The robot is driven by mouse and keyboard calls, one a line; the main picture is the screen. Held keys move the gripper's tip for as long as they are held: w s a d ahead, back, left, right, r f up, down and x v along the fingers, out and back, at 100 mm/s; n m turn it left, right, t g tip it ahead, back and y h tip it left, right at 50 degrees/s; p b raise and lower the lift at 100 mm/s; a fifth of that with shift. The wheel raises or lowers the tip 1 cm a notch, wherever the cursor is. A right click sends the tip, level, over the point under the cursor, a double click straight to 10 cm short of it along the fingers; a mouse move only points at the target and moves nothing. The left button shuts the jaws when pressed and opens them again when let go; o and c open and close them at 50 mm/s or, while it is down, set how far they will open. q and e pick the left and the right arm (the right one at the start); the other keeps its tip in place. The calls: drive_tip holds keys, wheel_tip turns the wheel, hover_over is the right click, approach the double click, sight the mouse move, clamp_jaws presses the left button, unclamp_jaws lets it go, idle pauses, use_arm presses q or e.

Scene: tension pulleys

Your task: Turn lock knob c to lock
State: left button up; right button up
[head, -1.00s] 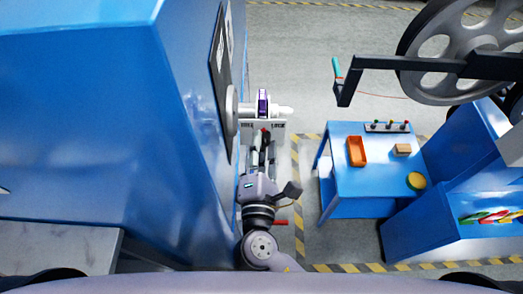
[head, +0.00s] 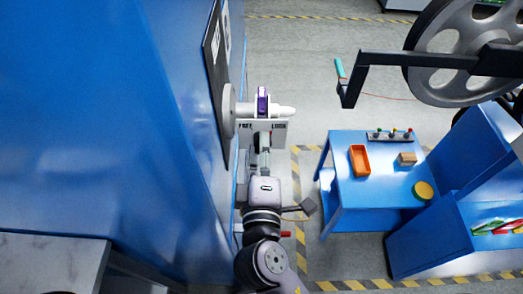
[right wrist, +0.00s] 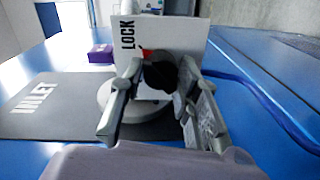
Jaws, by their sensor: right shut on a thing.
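The lock knob (right wrist: 160,72) is a dark round knob in front of a white plate (right wrist: 190,40). A red mark shows at its upper left, on the side of the word LOCK. In the head view the plate (head: 277,135) reads FREE at left and LOCK at right, below a white shaft with a purple-rimmed pulley (head: 262,101). My right gripper (head: 264,136) is at the plate's front, seen edge-on, and hides most of the knob. In the right wrist view its fingers (right wrist: 155,95) stand on both sides of the knob, shut on it. My left gripper is not in view.
A tall blue cabinet wall (head: 120,120) stands close on the left. A blue table (head: 375,185) at right holds an orange tray (head: 360,160) and small items. A large grey wheel (head: 465,50) with a crank is at upper right. Grey floor lies between.

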idle(0.5)
drive_tip(key=o, duration=1.2)
drive_tip(key=shift+d, duration=0.15)
drive_tip(key=shift+c, duration=0.2)
